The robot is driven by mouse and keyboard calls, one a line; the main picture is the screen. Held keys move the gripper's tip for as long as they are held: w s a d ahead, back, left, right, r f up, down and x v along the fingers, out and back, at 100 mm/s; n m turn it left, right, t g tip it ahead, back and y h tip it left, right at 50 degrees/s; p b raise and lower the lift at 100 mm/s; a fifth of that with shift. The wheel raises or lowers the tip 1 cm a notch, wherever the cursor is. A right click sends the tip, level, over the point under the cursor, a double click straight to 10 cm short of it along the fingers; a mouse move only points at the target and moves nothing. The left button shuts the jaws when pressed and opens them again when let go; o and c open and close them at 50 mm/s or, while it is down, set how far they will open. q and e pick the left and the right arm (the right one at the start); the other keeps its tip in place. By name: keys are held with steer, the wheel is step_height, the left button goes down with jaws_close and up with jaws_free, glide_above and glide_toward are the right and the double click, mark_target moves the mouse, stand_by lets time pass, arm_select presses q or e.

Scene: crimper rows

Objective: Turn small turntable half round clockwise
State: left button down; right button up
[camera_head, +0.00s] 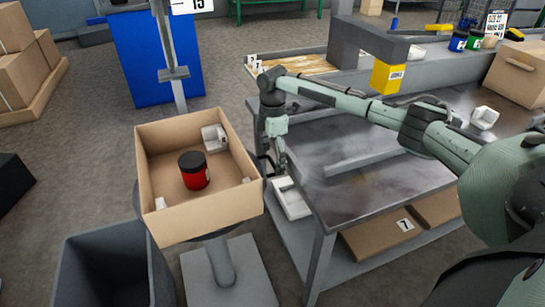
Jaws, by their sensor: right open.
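An open cardboard box (225,217) sits on a small round dark turntable, which stands on a grey pedestal (222,262) with a square base. Most of the turntable's disc is hidden under the box; bits of its rim show beside the box. Inside the box are a red jar with a black lid (195,171), a white fitting (213,137) in the far right corner and small pale pieces near the walls. My right gripper (281,167) points down just right of the box, beside the workbench edge. It is open and looks empty. My left gripper is out of view.
A metal workbench (375,190) with a lower shelf holding boxes fills the right. A white tray (291,199) lies below my right gripper. A dark grey bin (108,268) stands front left. A thin post (178,92) rises behind the box.

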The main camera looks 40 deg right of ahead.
steer(key=shift+c, duration=0.3)
steer(key=c, duration=1)
steer(key=shift+s, duration=0.2)
steer(key=c, duration=0.9)
steer(key=shift+f, duration=0.1)
jaws_close()
